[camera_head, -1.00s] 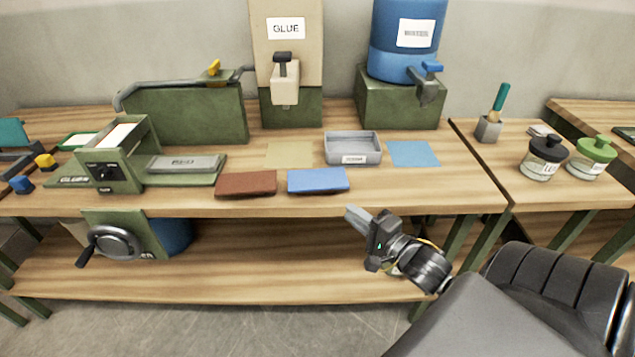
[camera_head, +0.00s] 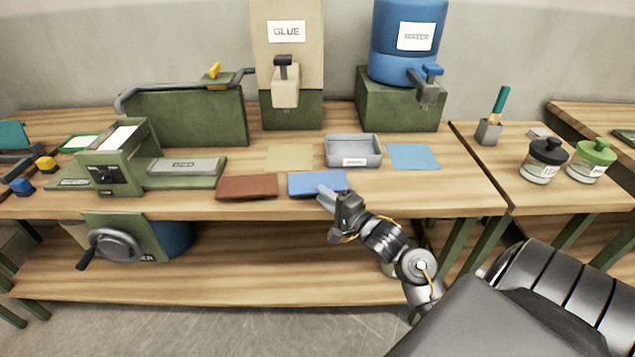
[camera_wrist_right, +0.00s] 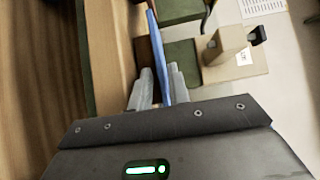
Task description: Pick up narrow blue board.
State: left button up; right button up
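The narrow blue board (camera_head: 316,181) lies flat at the front edge of the middle table, right of a brown board (camera_head: 247,186). My right gripper (camera_head: 324,194) is at the board's front edge, reaching in from the lower right. In the right wrist view the blue board (camera_wrist_right: 156,50) is seen edge-on, running between the two fingers of my right gripper (camera_wrist_right: 160,88). The fingers stand apart, one on each side of it, with a gap visible on the left side. My left gripper is not in view.
A grey tray (camera_head: 352,162) stands behind the blue board, between a tan sheet (camera_head: 290,157) and a light blue sheet (camera_head: 413,156). A glue dispenser (camera_head: 286,80) and a blue water tank (camera_head: 404,60) stand at the back. The table's right front is clear.

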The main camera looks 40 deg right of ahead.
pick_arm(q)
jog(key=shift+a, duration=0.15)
pick_arm(e)
grip_shut()
jog(key=shift+r, duration=0.4)
jog(key=r, duration=0.2)
jog(key=a+r+p, duration=0.1)
jog(key=r, duration=0.1)
jog(key=shift+s, duration=0.35)
pick_arm(q)
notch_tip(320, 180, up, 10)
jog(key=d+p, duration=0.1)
jog(key=p, duration=0.7)
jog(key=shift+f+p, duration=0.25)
jog(key=shift+p, duration=0.05)
pick_arm(e)
jog(key=s+a+r, duration=0.8)
jog(key=s, duration=0.1)
jog(key=shift+s+a, duration=0.2)
jog(key=shift+a, duration=0.15)
